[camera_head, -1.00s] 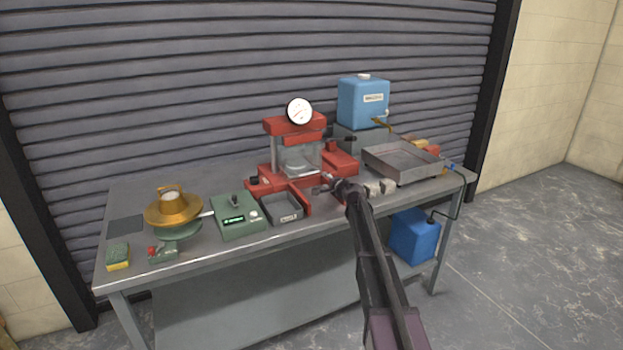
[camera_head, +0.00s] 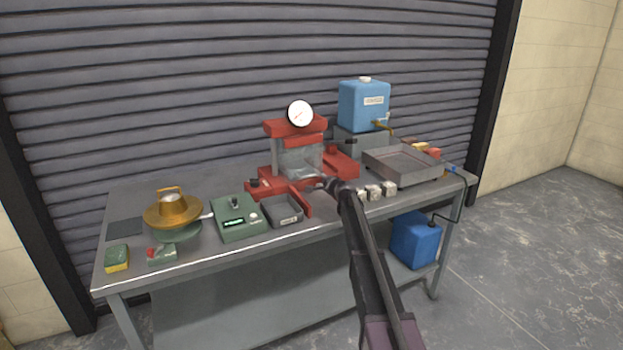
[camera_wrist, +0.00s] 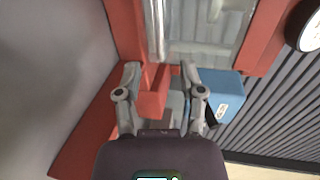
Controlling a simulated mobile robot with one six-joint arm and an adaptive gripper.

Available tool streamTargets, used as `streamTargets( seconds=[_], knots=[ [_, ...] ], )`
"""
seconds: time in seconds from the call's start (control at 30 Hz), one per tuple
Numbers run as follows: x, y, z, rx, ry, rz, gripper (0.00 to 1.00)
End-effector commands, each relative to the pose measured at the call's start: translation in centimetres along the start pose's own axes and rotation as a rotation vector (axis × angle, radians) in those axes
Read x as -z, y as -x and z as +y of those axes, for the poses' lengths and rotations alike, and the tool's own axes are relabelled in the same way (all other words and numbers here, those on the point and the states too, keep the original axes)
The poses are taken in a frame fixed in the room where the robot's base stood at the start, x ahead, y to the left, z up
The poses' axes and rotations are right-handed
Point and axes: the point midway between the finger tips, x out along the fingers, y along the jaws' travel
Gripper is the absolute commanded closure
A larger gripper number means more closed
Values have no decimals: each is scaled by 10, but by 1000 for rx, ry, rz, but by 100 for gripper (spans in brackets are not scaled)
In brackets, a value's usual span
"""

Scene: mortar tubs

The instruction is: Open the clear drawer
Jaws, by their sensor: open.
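The red press (camera_head: 275,186) stands mid-bench with a round gauge on top. A clear panel (camera_head: 297,160) fills its front opening; I take this for the clear drawer, though no drawer shape is plain. The panel also shows at the top of the wrist view (camera_wrist: 200,28), with a pale metal bar along its left side. My gripper (camera_head: 322,183) is open in front of the press, just below the panel. In the wrist view my gripper's fingers (camera_wrist: 160,75) are spread, with a red block (camera_wrist: 153,93) between them. I cannot tell whether they touch it.
Small pale cubes (camera_head: 375,191) and a metal pan (camera_head: 402,165) lie to the right. A blue tank (camera_head: 363,104) stands behind.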

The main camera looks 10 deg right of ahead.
Motion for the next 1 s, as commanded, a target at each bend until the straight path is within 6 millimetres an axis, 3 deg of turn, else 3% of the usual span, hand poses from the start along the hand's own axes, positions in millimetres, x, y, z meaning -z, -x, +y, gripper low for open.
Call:
streamTargets(
  seconds=[0.2,0.5,1.0],
  knots=[
    [0,-38,1,0,1,-2,49],
    [1,-73,1,0,0,0,49],
    [1,-81,0,0,1,1,49]
  ],
)
